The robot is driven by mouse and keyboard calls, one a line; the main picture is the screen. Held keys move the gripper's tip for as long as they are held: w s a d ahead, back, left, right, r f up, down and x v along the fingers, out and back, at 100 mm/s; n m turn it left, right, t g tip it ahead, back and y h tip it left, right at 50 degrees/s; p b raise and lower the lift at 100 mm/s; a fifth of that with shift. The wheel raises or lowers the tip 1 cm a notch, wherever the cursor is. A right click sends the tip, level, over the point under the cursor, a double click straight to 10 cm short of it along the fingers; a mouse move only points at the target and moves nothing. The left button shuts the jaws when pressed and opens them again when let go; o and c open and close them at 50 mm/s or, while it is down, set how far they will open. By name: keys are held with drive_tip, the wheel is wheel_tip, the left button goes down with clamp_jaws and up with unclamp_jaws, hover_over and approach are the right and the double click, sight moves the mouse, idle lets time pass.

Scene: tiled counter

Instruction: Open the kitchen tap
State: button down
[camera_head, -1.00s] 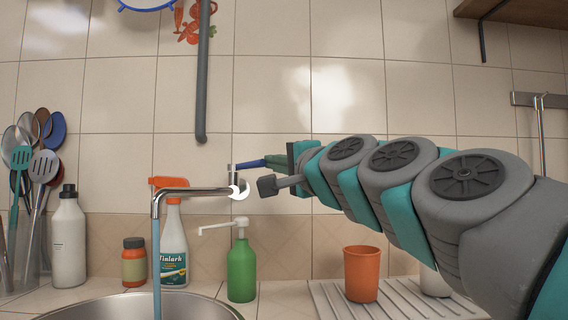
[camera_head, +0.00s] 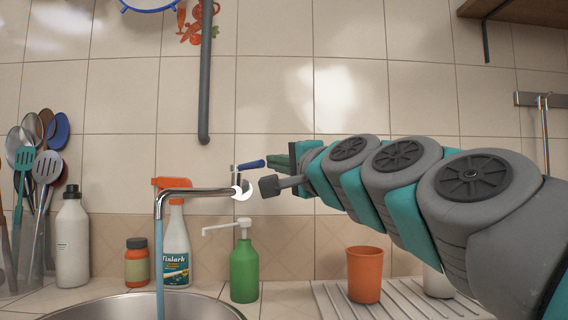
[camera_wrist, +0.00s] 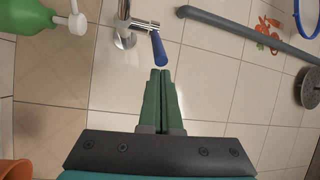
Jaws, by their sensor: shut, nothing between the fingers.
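The kitchen tap (camera_head: 196,192) is a chrome spout over the sink, with a blue stream of water (camera_head: 159,265) falling from its end. Its lever has a blue handle (camera_head: 251,164) that points right toward my gripper. In the wrist view the blue handle (camera_wrist: 160,50) lies just beyond my fingertips. My gripper (camera_wrist: 160,72) is shut and empty, its two green fingers together. In the head view my gripper (camera_head: 270,161) is right at the handle's tip; I cannot tell whether they touch.
A green soap dispenser (camera_head: 244,270) stands below the tap, beside the sink (camera_head: 110,308). A spray bottle (camera_head: 176,250), small jar (camera_head: 137,265) and white bottle (camera_head: 71,240) stand left. An orange cup (camera_head: 365,275) stands on the drainboard under my arm. A grey pipe (camera_head: 204,80) runs down the wall.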

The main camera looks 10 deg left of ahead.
drive_tip(key=s+d, duration=0.3)
drive_tip(key=s, duration=0.4)
drive_tip(key=shift+s+f+b, duration=0.35)
drive_tip(key=shift+s, duration=0.05)
